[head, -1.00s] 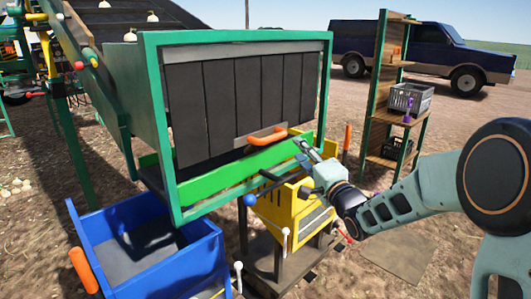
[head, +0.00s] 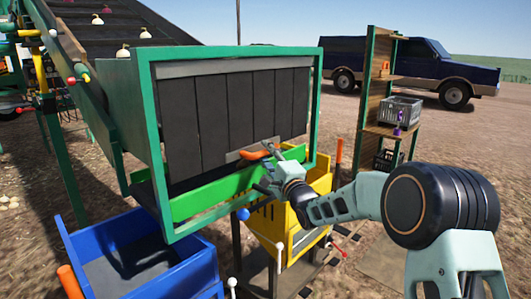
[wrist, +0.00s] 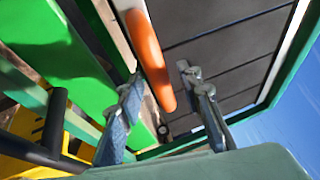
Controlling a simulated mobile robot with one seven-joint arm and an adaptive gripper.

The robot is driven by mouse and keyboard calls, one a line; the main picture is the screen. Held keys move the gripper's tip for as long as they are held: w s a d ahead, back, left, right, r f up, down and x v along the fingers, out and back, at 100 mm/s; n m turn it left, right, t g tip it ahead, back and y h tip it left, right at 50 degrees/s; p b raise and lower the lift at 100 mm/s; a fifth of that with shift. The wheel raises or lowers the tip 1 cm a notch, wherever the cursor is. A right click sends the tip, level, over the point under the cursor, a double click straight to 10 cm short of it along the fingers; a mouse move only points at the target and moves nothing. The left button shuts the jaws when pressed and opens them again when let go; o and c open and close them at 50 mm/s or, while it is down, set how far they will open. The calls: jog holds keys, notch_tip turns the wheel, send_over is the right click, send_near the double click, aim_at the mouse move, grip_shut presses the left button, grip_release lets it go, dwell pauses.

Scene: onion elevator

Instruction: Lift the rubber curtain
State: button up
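The rubber curtain (head: 228,115) hangs as dark strips inside the green frame of the elevator's end and looks lowered. An orange handle (head: 255,154) sits on a grey plate at its lower edge. My gripper (head: 268,148) is at the right end of this handle, outside the curtain. In the wrist view, my gripper (wrist: 160,76) has its two fingers apart, with the orange handle (wrist: 150,50) between them. There is a visible gap beside the handle, and I see no firm grip. The curtain strips (wrist: 225,60) also show behind the fingers.
A green bar (head: 235,184) crosses below the curtain. A blue bin (head: 200,268) stands at lower left, and a yellow chute (head: 275,222) with levers is under my arm. A wooden shelf (head: 388,131) with grey crates stands at right. Onions ride the belt behind.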

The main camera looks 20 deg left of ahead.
jog(key=shift+w+a+r, duration=0.1)
jog(key=shift+w+a, duration=0.25)
jog(key=shift+c, duration=0.6)
grip_shut()
